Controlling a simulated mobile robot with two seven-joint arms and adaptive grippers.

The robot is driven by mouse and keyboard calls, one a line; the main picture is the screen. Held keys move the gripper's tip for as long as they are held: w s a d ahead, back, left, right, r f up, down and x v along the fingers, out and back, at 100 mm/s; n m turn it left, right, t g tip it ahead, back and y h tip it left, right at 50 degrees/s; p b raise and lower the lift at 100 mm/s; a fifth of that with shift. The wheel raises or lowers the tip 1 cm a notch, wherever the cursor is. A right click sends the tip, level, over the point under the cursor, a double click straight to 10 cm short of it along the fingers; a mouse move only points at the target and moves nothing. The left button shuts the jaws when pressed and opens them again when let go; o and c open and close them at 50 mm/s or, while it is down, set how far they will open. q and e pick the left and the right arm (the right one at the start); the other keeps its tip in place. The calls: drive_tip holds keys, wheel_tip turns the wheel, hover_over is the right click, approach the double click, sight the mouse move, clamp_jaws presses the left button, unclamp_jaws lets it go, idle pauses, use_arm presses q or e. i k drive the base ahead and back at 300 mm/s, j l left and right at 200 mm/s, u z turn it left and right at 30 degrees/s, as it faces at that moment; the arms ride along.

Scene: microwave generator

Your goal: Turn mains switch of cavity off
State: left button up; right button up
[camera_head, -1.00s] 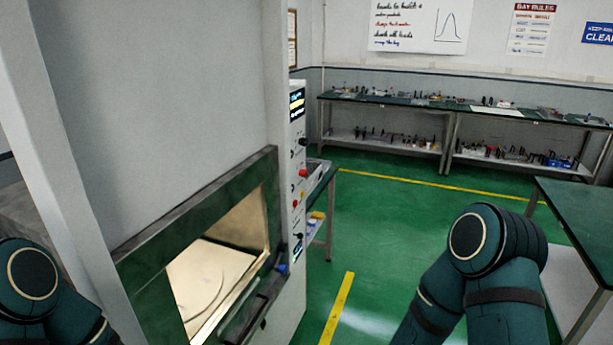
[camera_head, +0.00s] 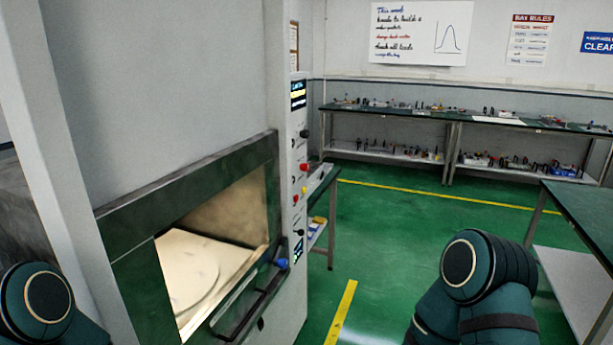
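The microwave generator stands at the left as a tall grey cabinet (camera_head: 170,80). Its cavity (camera_head: 215,250) is lit, with a pale round plate inside, seen through a dark-framed opening. On its narrow right side is a control panel (camera_head: 299,160) with displays, a black knob (camera_head: 304,134), a red knob (camera_head: 304,168), small buttons and a lower dark knob (camera_head: 299,232). A blue knob (camera_head: 282,263) sits beside the opening near the door handle (camera_head: 250,305). I cannot tell which control is the mains switch. Only my arm links show at the lower left and lower right; neither gripper is in view.
A green-topped table (camera_head: 580,215) stands at the right. A small bench (camera_head: 325,185) stands just behind the cabinet. Long shelves (camera_head: 450,115) with small items line the back wall. Green floor (camera_head: 400,235) with yellow lines is free in the middle.

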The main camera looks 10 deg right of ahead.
sight(304, 167)
drive_tip(key=k+l+z, duration=0.1)
drive_tip(key=k+z, duration=0.15)
drive_tip(key=k, duration=0.35)
drive_tip(key=i+z, duration=0.1)
drive_tip(key=z, duration=0.3)
drive_tip(key=i+l+z, duration=0.1)
drive_tip(key=z, duration=0.3)
drive_tip(key=i+z, duration=0.1)
drive_tip(key=z, duration=0.35)
drive_tip(key=i+j, duration=0.15)
drive_tip(key=i, duration=0.3)
drive_tip(key=i+j, duration=0.15)
drive_tip(key=i, duration=0.25)
drive_tip(key=i+j, duration=0.2)
drive_tip(key=i, duration=0.25)
drive_tip(key=i+u, duration=0.2)
drive_tip(key=i, duration=0.45)
drive_tip(key=i+l+u, duration=0.15)
drive_tip(key=i, duration=0.45)
